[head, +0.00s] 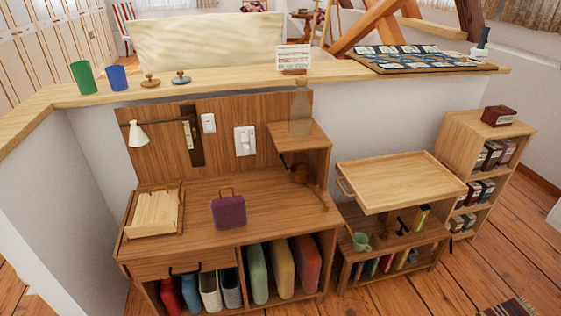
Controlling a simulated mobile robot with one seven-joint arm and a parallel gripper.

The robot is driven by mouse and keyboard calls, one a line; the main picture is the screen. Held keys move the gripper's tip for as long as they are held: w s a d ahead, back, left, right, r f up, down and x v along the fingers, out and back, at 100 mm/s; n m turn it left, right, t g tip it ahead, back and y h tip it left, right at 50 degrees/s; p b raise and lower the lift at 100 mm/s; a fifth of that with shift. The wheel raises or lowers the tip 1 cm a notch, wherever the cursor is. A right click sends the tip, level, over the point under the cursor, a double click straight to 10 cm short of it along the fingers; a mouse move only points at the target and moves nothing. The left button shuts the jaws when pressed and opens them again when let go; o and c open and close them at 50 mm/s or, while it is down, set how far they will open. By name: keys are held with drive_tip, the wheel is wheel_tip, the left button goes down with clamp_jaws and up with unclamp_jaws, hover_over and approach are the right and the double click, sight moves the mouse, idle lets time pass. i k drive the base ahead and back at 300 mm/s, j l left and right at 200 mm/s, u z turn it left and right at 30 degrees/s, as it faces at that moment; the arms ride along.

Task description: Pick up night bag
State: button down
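A small purple bag (229,211) with a brown upright handle stands on the wooden desk top (200,233), near its middle. I take it to be the night bag. Nothing touches it except the desk, and its front is in clear view. My gripper does not show in the head view.
A slatted wooden tray (154,213) sits left of the bag. A raised shelf (298,136) with a clear bottle (300,108) stands to its right, with a brown object (302,174) below. Several coloured items fill the space under the desk. A wooden tray-topped cart (400,181) stands to the right.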

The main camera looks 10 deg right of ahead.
sight(228, 212)
drive_tip(key=i+j+z, duration=0.1)
drive_tip(key=j+z, duration=0.2)
drive_tip(key=z, duration=0.2)
drive_tip(key=j+z, duration=0.3)
drive_tip(key=z, duration=0.2)
drive_tip(key=j+z, duration=0.35)
drive_tip(key=j, duration=1)
drive_tip(key=k+j+z, duration=0.1)
drive_tip(key=j, duration=0.2)
drive_tip(key=k+j, duration=0.15)
drive_tip(key=j, duration=1.45)
drive_tip(key=i+j, duration=0.1)
drive_tip(key=j, duration=0.15)
drive_tip(key=i+j, duration=0.1)
drive_tip(key=j+z, duration=0.05)
drive_tip(key=j, duration=0.05)
